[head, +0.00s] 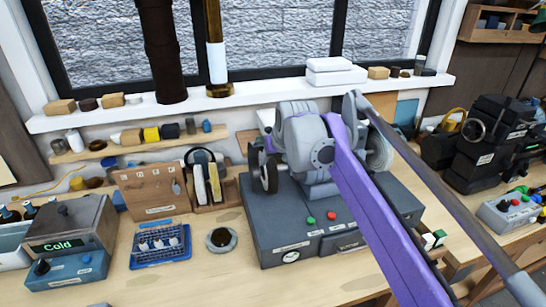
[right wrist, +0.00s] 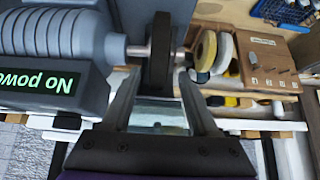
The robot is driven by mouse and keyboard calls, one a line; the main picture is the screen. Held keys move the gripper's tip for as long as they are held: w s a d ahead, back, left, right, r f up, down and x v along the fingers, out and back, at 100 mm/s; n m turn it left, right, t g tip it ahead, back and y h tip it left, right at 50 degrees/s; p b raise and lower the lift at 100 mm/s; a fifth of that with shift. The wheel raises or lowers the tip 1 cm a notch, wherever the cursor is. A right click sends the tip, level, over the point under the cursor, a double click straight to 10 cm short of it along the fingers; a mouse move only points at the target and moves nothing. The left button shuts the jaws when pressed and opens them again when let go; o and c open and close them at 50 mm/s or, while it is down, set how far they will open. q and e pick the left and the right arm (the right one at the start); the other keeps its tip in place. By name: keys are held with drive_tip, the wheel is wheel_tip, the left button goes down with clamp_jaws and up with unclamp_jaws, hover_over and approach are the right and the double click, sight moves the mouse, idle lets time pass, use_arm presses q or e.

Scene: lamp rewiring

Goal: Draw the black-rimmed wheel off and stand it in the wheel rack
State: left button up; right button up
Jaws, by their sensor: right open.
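The black-rimmed wheel (head: 269,176) is at the left end of the grey grinder (head: 262,215), upright. In the right wrist view the wheel (right wrist: 160,45) is seen edge-on, on a metal shaft beside the grinder's ribbed body. My right gripper (right wrist: 158,85) is open, with one finger on each side of the wheel's near rim; contact cannot be told. In the head view the right gripper (head: 262,153) is small and partly hidden at the wheel. The wooden wheel rack (head: 222,194) stands left of the grinder and holds pale and yellow wheels. My left gripper is not in view.
A wooden board (head: 150,192), a blue tray (head: 160,245) and a round dish (head: 221,239) stand left of the grinder. A box reading "Cold" (head: 70,225) is farther left. The windowsill (head: 240,100) runs behind. The bench front left of the grinder is clear.

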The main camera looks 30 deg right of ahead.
sight(272, 165)
drive_tip(key=b+x, duration=0.1)
drive_tip(key=x, duration=0.3)
drive_tip(key=shift+s, duration=0.15)
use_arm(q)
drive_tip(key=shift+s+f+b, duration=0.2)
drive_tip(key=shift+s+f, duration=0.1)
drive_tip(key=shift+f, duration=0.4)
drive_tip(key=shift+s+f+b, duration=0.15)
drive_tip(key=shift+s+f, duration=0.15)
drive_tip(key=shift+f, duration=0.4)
use_arm(e)
drive_tip(key=shift+x, duration=1.5)
drive_tip(key=shift+r, duration=0.1)
clamp_jaws()
